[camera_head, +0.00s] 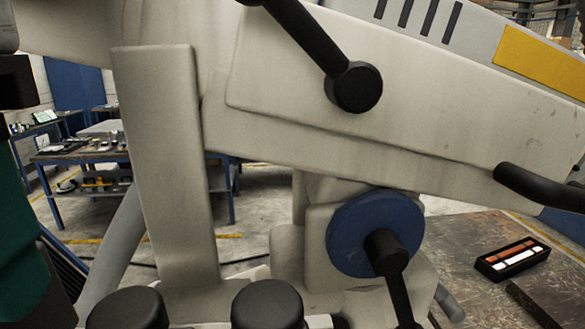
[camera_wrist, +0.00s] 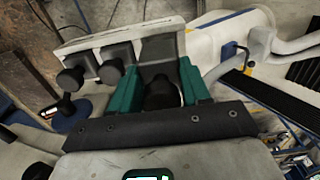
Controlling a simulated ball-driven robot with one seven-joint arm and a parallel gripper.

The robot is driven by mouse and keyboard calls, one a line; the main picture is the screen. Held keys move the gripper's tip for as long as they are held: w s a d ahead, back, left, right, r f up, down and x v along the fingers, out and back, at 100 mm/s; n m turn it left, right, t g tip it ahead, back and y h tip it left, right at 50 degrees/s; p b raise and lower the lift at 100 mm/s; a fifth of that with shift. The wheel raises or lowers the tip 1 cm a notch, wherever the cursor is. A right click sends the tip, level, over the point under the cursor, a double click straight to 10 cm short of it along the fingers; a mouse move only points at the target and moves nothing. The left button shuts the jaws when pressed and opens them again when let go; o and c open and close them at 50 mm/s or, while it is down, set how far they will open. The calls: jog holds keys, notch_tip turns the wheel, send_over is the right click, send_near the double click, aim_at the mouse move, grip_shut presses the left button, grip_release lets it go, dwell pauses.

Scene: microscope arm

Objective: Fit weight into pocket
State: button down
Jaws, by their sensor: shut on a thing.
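In the wrist view my gripper (camera_wrist: 159,76) has its two green fingers on either side of a dark rounded piece, which I take to be the weight (camera_wrist: 162,95). It is shut on this piece. A dark flat block (camera_wrist: 163,47) shows just beyond the fingertips; whether it touches the weight I cannot tell. In the head view a green part at the left edge (camera_head: 25,235) looks like part of my gripper; the weight is not clear there. The pale microscope arm (camera_head: 380,120) fills much of the head view.
Black knobs (camera_head: 268,304) stand at the bottom of the head view. In the wrist view a pale bar (camera_wrist: 120,33) with black knobs (camera_wrist: 110,73) is close to the left of the fingers. A blue disc (camera_head: 350,235) and a small tray (camera_head: 512,272) are at right.

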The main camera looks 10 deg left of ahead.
jog(key=shift+f, duration=0.35)
jog(key=shift+p, duration=1.1)
dwell(1.1)
jog(key=shift+f, duration=0.65)
dwell(3.0)
jog(key=shift+r, duration=0.35)
dwell(1.5)
